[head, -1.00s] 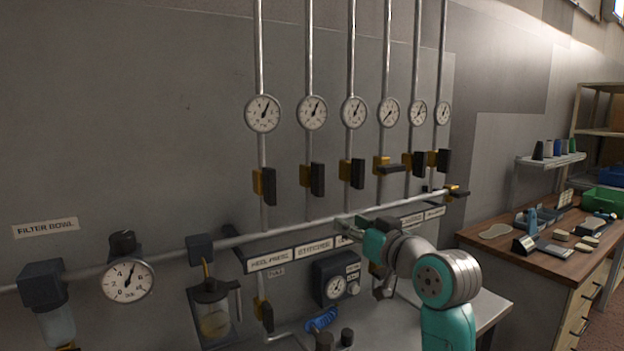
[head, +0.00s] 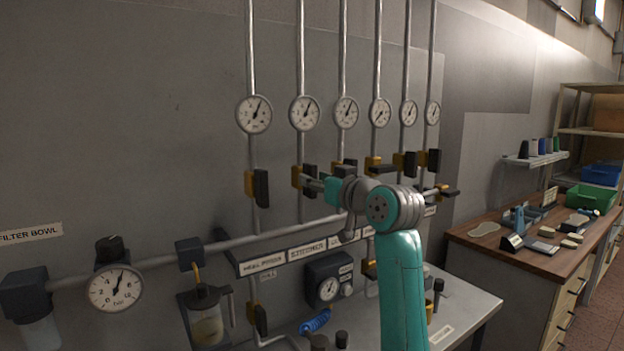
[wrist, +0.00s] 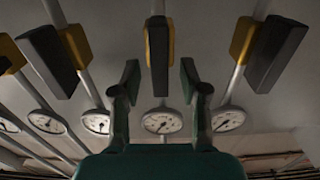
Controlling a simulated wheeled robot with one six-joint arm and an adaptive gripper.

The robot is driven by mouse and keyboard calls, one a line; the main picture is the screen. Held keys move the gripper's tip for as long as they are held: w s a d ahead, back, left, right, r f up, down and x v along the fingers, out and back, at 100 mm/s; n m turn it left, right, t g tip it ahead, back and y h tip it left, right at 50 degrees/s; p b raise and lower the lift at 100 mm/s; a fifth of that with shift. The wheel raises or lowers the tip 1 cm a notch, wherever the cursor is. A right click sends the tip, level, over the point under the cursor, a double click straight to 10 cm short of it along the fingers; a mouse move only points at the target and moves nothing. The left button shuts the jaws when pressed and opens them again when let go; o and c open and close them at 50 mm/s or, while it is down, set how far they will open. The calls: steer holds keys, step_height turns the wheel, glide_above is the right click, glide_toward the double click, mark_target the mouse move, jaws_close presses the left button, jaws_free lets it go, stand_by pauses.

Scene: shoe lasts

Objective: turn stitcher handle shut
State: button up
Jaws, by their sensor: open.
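The stitcher valve handle (head: 310,170) is a black bar on a yellow valve body (head: 296,177), on the second pipe from the left, above the STITCHER label (head: 307,250). It lies along its upright pipe. My gripper (head: 310,184) is at this handle and hides its lower part in the head view. In the wrist view, the handle (wrist: 158,55) shows nearly edge-on between the two open fingers of my gripper (wrist: 159,82), with a gap on each side. I cannot tell how deep it sits between them.
The heel press handle (head: 261,188) stands close on the left, also along its pipe. Gauges (head: 304,113) hang above, and the manifold pipe (head: 250,238) runs below. A workbench (head: 535,245) stands at right.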

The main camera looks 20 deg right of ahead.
steer(key=shift+x, duration=1.05)
jaws_close()
